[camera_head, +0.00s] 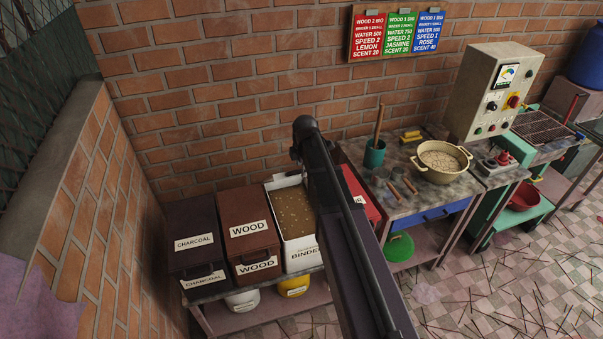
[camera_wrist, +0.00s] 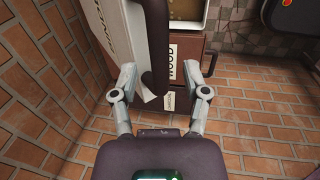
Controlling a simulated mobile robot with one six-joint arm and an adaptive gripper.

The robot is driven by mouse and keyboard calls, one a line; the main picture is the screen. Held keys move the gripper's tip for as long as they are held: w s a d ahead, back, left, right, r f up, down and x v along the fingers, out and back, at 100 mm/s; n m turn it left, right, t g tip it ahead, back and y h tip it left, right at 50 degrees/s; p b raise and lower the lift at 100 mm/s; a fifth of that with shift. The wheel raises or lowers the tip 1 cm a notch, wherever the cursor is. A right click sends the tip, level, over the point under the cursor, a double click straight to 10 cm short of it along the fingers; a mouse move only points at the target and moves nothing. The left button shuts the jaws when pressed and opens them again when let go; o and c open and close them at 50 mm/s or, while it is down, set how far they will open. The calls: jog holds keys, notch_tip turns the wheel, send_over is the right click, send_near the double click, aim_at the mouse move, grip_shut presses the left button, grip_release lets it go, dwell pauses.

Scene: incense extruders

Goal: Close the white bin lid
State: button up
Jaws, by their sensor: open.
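The white bin (camera_head: 301,252) stands open in the head view, with brown grainy material inside and a partly covered "BINDER" label on its front. A pale panel (camera_wrist: 112,25) with partly readable lettering and a dark handle-like bar (camera_wrist: 157,50) shows in the wrist view; it looks like the raised lid. My gripper (camera_wrist: 169,72) is open, its two fingers on either side of the dark bar's lower end. I cannot tell whether a finger touches it. In the head view my arm hides the gripper and the area right of the bin.
The closed brown wood bin (camera_head: 249,225) and dark charcoal bin (camera_head: 194,243) stand left of the white bin. A red container (camera_head: 363,199) is partly hidden behind my arm. A brick wall (camera_head: 210,100) rises close behind. A workbench (camera_head: 400,205) with a pot (camera_head: 441,174) stands right.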

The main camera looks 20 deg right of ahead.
jog(key=shift+w+f, duration=0.1)
jog(key=shift+f, duration=0.25)
grip_shut()
jog(key=shift+f+b, duration=0.1)
jog(key=shift+b, duration=0.2)
